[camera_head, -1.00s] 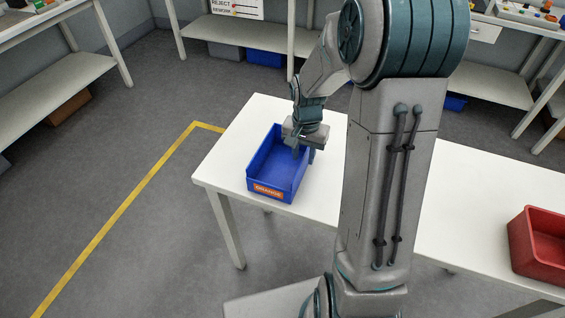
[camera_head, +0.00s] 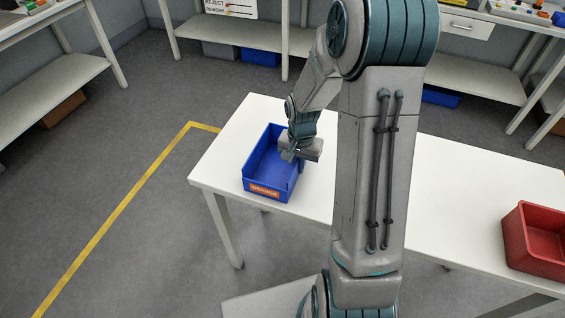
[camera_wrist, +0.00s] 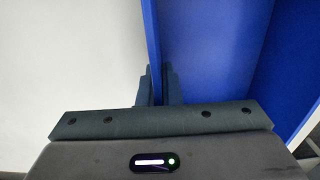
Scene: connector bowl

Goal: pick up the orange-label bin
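The orange-label bin (camera_head: 264,188) is a blue open bin with an orange label on its front. It stands upright on the white table (camera_head: 230,125), near the table's left end, and looks empty. My gripper (camera_head: 298,160) is at the bin's right wall in the head view. In the wrist view the blue bin wall (camera_wrist: 152,35) runs between my two fingers (camera_wrist: 157,88), one on each side, close against it. The gripper appears shut on this wall. The fingertips are partly hidden in both views.
A red bin (camera_head: 536,240) stands on the right part of the table. Yellow floor tape (camera_head: 120,215) runs left of the table. Shelves and benches line the back and left. The table around the blue bin is clear.

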